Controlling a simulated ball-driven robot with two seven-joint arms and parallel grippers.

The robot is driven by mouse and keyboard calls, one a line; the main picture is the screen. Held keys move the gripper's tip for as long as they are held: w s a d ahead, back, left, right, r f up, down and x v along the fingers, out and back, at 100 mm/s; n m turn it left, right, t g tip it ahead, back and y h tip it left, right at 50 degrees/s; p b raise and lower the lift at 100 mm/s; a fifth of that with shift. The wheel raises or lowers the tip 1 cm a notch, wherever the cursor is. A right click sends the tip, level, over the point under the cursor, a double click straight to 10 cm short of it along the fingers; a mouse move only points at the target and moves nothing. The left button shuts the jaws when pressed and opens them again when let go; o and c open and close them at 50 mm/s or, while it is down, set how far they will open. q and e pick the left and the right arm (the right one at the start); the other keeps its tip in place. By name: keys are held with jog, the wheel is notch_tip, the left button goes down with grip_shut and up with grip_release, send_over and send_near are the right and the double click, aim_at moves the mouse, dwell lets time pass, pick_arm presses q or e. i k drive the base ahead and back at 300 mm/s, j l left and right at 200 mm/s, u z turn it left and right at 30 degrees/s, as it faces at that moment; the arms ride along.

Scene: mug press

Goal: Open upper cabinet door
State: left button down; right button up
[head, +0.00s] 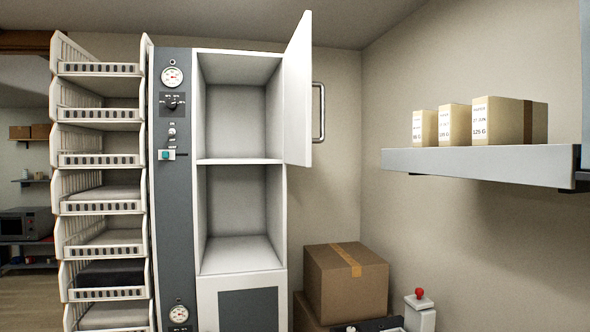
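The upper cabinet door (298,95) is a white panel hinged on the right side of the cabinet. It stands wide open, swung out to the right, with a metal bar handle (322,112) on its right side. The upper compartment (238,112) behind it is open to view and looks empty. The compartment below (240,215) is also open and empty. Neither of my grippers shows in the head view.
A grey panel with gauges and switches (172,200) borders the cabinet's left side, next to stacked white trays (100,160). A wall shelf (480,165) with several boxes juts out at right. A cardboard box (345,280) and a red-knobbed device (420,310) stand below.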

aim_at(297, 84)
jog(key=i+j+z, duration=0.1)
jog(key=i, duration=0.45)
jog(key=i+j+z, duration=0.15)
jog(key=i, duration=0.35)
